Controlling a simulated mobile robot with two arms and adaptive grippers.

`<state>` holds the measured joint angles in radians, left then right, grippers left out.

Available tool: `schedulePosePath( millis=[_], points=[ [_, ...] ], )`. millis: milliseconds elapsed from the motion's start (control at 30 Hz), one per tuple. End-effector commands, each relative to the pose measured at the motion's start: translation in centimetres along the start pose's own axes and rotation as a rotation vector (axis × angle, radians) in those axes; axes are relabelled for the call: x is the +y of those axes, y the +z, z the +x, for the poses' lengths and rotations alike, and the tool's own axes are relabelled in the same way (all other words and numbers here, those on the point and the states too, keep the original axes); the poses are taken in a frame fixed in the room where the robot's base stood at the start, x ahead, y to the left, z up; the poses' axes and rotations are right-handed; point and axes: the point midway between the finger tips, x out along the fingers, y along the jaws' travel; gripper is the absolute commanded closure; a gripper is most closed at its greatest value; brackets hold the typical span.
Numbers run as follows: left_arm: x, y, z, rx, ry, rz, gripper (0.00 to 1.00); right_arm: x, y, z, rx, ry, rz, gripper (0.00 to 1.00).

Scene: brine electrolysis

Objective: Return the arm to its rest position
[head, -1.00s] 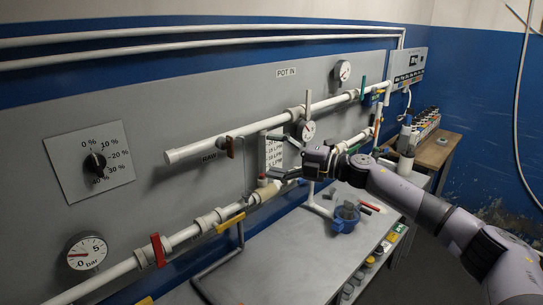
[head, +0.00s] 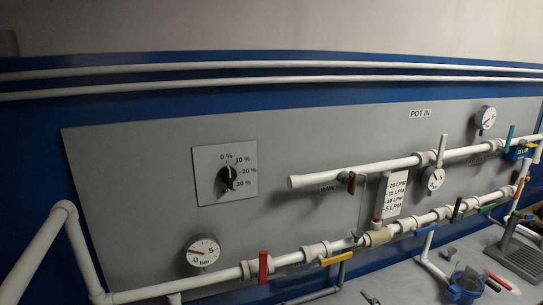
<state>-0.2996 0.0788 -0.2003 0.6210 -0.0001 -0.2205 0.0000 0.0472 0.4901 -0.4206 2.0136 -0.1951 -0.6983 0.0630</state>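Neither arm can be made out in the head view now, and no gripper can be identified. A small grey shape (head: 370,298) is cut by the bottom edge, and I cannot tell what it is. The grey wall panel (head: 120,190) shows unobstructed, with a dial knob (head: 229,176) and a pressure gauge (head: 203,251) at left. A white RAW pipe (head: 385,169) runs across it, with a lower white pipe (head: 225,276) below. A flow scale (head: 395,194) marked in LPM stands between them.
Valve handles, one red (head: 263,267) and one yellow (head: 337,258), stick out from the lower pipe. A blue cup (head: 465,287) stands on the grey bench (head: 415,284) at lower right, beside red and black sticks. A dark ribbed object (head: 523,262) lies farther right.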

Motion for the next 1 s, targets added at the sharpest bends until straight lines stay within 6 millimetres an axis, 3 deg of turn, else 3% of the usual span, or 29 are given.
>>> schedulePosePath(
  millis=[33, 100, 233, 433, 700, 733, 1000],
  points=[
    [0.0, 0.0, 0.0, 0.0, 0.0, 0.0, 0.57, -2.2, 2.2, -2.1, -0.1, -0.031, 0.084, 0.23],
    [0.0, 0.0, 0.0, 0.0, 0.0, 0.0, 0.57, -4.5, 5.2, -5.3, -0.245, -0.069, 0.184, 0.23],
    [0.0, 0.0, 0.0, 0.0, 0.0, 0.0, 0.57, -7.7, 9.3, -10.8, -0.465, -0.135, 0.314, 0.23],
    [0.0, 0.0, 0.0, 0.0, 0.0, 0.0, 0.57, -10.8, 12.6, -17.5, -0.69, -0.209, 0.429, 0.23],
    [0.0, 0.1, 0.0, 0.0, 0.0, 0.0, 0.57, -13.5, 14.8, -25.2, -0.919, -0.292, 0.536, 0.23],
    [0.0, 0.1, 0.1, 0.0, 0.0, 0.0, 0.57, -13.9, 15.2, -25.7, -0.938, -0.299, 0.542, 0.23],
    [0.0, 0.3, 1.6, -0.003, -0.001, 0.0, 0.57, -17.9, 20.8, -21.6, -0.951, -0.308, 0.53, 0.23]
  ],
)
